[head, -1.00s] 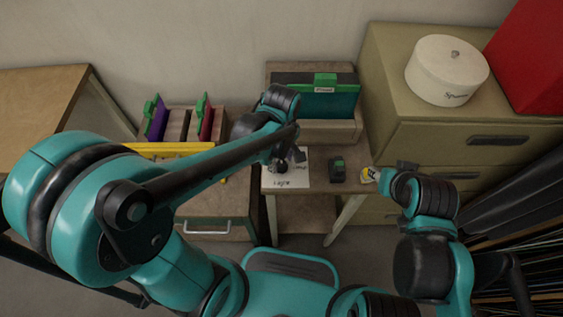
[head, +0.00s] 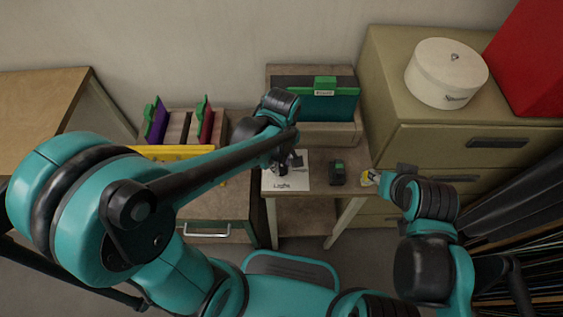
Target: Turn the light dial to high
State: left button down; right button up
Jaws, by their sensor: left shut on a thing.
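The white panel marked "Light" (head: 287,182) lies on the small table in the middle of the head view. My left gripper (head: 291,163) is over the upper part of this panel. It is shut on the light dial, which the fingers and arm mostly hide. I cannot read the dial's setting. My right gripper (head: 388,174) is to the right, at the table's right edge, close to a small yellow and white thing (head: 369,178). Its fingers are too small and dark to tell whether they are open.
A small black device with a green top (head: 338,173) stands right of the panel. Behind is a box with a green-tabbed folder (head: 322,103). A drawer cabinet (head: 440,140) with a round white box (head: 447,73) stands at the right. Colored folders (head: 157,121) stand at the left.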

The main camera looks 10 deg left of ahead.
pick_arm(q)
jog(key=m, duration=0.4)
jog(key=m+p, duration=0.1)
jog(key=m, duration=0.3)
jog(key=shift+m, duration=0.3)
jog(key=m, duration=0.4)
jog(key=shift+m, duration=2.1)
jog(key=c, duration=1.2)
grip_release()
jog(key=shift+r, duration=0.1)
